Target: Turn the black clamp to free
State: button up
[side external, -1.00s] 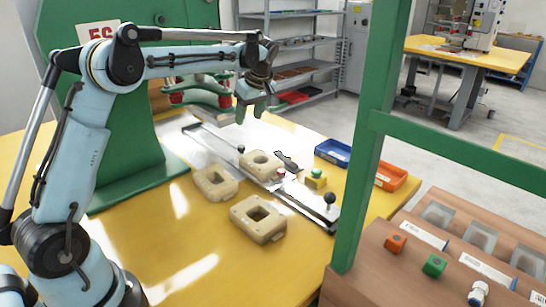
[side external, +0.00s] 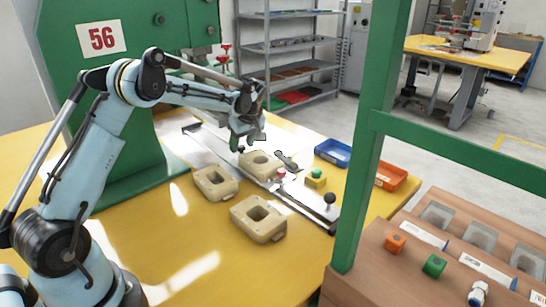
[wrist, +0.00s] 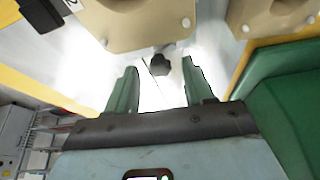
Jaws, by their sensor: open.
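My gripper (side external: 246,141) is low over the far part of the metal slide, beside the beige block with a round hole (side external: 262,163). In the wrist view its two green fingers (wrist: 155,92) are apart with nothing between the tips. A small black knob (wrist: 160,65) shows just beyond the fingertips, roughly centred and beside a beige block. It appears to be the black clamp; it also shows in the side view under the gripper (side external: 241,149). A dark grey lever (side external: 287,161) is beside the holed block. I cannot tell whether the knob is touched or how it is turned.
Two loose beige blocks (side external: 215,183) (side external: 259,219) lie on the yellow table. A black ball knob (side external: 330,199) stands at the slide's near end. The green press (side external: 110,110) is behind my arm.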

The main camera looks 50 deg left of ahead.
jog(key=shift+c, duration=0.5)
grip_shut()
jog(key=shift+m, duration=0.4)
jog(key=shift+s+a+m+t+h, duration=0.15)
jog(key=shift+m+t, duration=0.4)
jog(key=shift+m, duration=0.75)
jog(key=shift+s+d+m+t+h, duration=0.1)
jog(key=shift+m+t+h, duration=0.3)
jog(key=shift+m, duration=0.9)
jog(key=shift+o, duration=0.5)
grip_release()
jog(key=shift+r, duration=0.15)
